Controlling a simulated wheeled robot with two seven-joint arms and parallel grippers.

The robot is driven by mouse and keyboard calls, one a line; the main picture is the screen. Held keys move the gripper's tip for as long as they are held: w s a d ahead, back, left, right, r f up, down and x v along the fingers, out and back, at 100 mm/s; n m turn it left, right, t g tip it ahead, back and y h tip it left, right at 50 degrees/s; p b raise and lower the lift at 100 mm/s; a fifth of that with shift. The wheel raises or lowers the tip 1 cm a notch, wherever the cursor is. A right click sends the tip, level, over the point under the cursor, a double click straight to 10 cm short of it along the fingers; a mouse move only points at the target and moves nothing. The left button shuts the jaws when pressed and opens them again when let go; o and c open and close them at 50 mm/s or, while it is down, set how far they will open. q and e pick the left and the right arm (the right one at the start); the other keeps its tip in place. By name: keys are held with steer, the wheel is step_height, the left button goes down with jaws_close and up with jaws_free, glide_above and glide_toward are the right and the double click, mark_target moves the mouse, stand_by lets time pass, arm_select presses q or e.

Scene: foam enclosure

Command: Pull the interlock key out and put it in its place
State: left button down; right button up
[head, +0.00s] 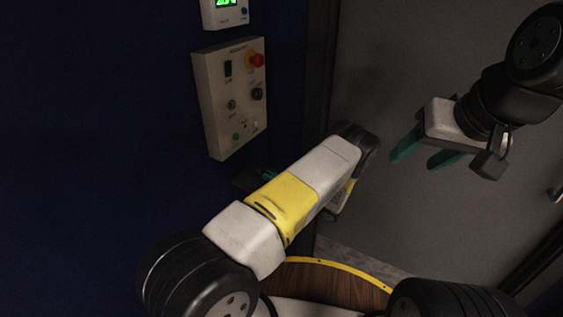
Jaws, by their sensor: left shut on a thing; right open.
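The beige control panel (231,101) hangs on the dark blue wall at upper left, with a red knob on yellow, dark knobs and small buttons. My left gripper (266,176) is below the panel, mostly hidden behind my white and yellow forearm; only a bit of teal finger shows. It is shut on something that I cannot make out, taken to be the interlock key. A small dark shape (243,181) lies beside the fingertips; I cannot tell what it is. My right gripper (418,157) is open and empty at right, in front of the grey door, well away from the panel.
A white device with a green display (224,12) is on the wall above the panel. The grey door (400,60) fills the right side, with a dark frame between it and the blue wall. A round wooden surface with a yellow edge (340,266) is low in the middle.

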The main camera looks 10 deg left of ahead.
arm_select(q)
steer(key=c, duration=1.5)
jaws_free()
